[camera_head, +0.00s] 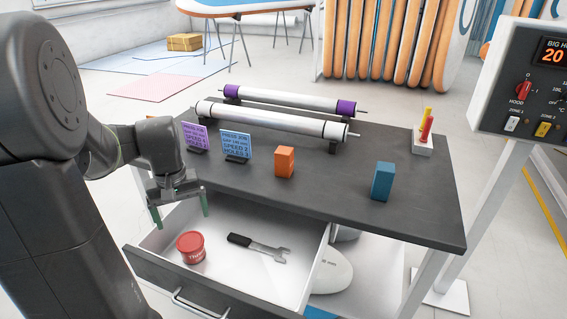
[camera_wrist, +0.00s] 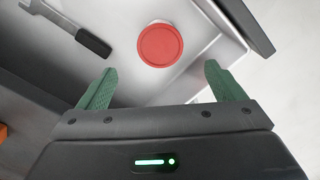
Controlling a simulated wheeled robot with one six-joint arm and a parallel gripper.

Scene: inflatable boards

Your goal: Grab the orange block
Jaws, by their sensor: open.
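The orange block (camera_head: 284,161) stands upright on the dark table top, between the blue sign and the blue block. In the wrist view only a small piece of the orange block (camera_wrist: 2,132) shows at the left edge. My gripper (camera_head: 179,220) is open and empty, with green fingers pointing down over the open drawer. It is to the left of the orange block and apart from it. In the wrist view my gripper (camera_wrist: 157,88) has its fingers spread wide with nothing between them.
The open drawer (camera_head: 309,272) holds a red can (camera_head: 190,247) and a wrench (camera_head: 262,248). A blue block (camera_head: 382,181) stands to the right. A purple sign (camera_head: 195,136) and a blue sign (camera_head: 236,146) stand to the left. Two rollers (camera_head: 270,119) lie behind. A control box (camera_head: 530,80) is at right.

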